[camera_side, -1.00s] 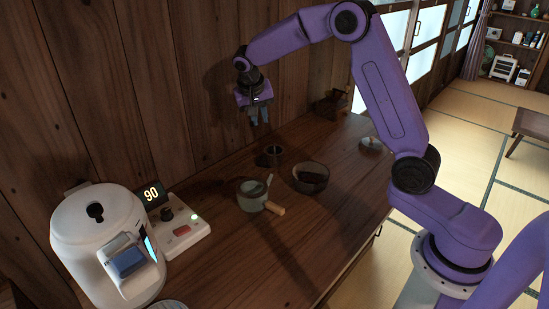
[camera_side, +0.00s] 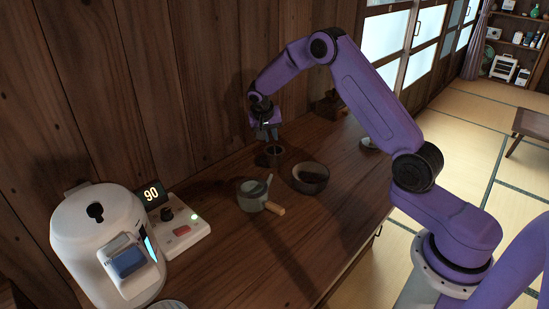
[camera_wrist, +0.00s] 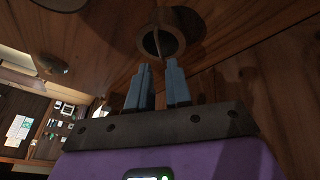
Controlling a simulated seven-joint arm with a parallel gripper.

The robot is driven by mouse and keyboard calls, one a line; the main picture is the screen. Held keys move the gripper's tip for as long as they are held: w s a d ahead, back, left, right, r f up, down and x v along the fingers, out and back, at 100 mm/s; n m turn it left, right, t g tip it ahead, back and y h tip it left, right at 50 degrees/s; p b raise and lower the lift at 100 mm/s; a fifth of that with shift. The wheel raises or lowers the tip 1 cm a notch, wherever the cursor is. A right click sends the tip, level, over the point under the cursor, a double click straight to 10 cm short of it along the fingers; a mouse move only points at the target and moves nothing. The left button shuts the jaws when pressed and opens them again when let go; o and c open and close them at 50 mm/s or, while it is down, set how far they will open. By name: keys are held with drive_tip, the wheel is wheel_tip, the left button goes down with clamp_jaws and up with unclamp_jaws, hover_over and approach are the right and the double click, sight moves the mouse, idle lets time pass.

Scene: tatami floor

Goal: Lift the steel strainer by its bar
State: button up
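The strainer is a small, dark, round vessel (camera_side: 274,160) standing on the wooden counter near the back wall. In the wrist view its round rim (camera_wrist: 180,42) shows just beyond my fingertips, with a thin bar (camera_wrist: 157,38) crossing the opening. My gripper (camera_side: 268,138) points down right above the vessel in the side view. In the wrist view my two blue fingers (camera_wrist: 157,63) stand apart with nothing between them. The bar lines up with the gap between the fingertips. I cannot tell how far above the bar they are.
A dark bowl (camera_side: 322,181) stands to the right of the strainer. A grey-green pot (camera_side: 250,199) with a wooden handle is in front. A white kettle-like machine (camera_side: 90,240) and a control box reading 90 (camera_side: 188,230) stand at left. The counter's front is clear.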

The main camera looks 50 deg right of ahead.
sight(274, 146)
drive_tip(key=shift+d+x, duration=0.2)
drive_tip(key=shift+x, duration=2.85)
drive_tip(key=shift+w+r, duration=0.1)
drive_tip(key=shift+w, duration=0.05)
clamp_jaws()
